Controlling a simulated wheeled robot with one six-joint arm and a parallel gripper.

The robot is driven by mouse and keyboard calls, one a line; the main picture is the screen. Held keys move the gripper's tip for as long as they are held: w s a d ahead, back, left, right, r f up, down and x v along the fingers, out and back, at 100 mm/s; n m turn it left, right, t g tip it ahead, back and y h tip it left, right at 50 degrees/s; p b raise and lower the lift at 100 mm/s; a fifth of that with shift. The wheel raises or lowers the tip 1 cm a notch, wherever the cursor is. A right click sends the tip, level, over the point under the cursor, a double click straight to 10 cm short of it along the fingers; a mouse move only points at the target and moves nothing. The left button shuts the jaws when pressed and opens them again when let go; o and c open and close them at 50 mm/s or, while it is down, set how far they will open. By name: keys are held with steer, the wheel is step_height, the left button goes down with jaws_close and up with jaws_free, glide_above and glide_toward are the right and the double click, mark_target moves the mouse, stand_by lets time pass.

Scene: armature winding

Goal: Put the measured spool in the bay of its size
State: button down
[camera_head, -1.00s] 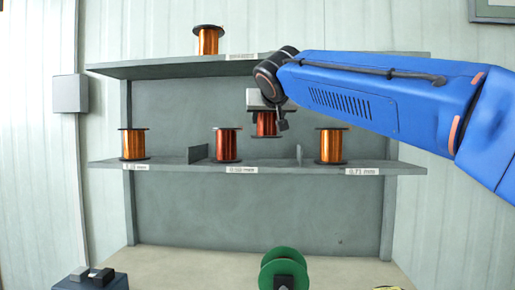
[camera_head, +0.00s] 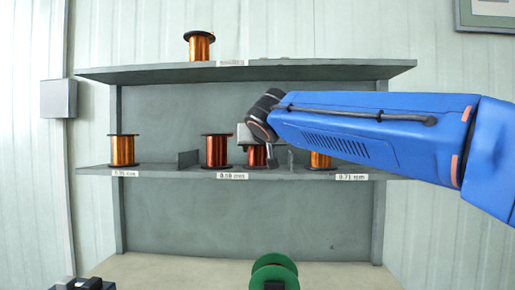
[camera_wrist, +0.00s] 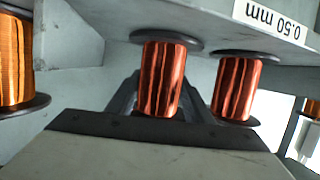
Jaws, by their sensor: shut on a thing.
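The held spool (camera_head: 256,156), wound with copper-red wire and with dark flanges, is in my gripper (camera_head: 254,146) in the head view. It is upright at the middle bay of the lower shelf, right of another red spool (camera_head: 216,151). The bay's label (camera_head: 233,176) reads 0.50 mm in the wrist view (camera_wrist: 272,20). In the wrist view, my gripper (camera_wrist: 160,98) is shut on the held spool (camera_wrist: 163,72); the neighbouring spool (camera_wrist: 238,86) stands close beside it, apart. I cannot tell whether the held spool touches the shelf.
Dividers (camera_head: 188,159) bound the middle bay; the right one is close to my gripper. Orange spools stand in the left bay (camera_head: 122,151) and right bay (camera_head: 320,160), labelled 0.71 mm (camera_head: 351,177). Another spool (camera_head: 199,46) stands on the upper shelf (camera_head: 150,73). A green spool (camera_head: 273,273) is below.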

steer(key=c, duration=0.9)
jaws_free()
steer(key=shift+f, duration=0.1)
steer(key=v, duration=1.2)
steer(key=shift+s+d, duration=0.1)
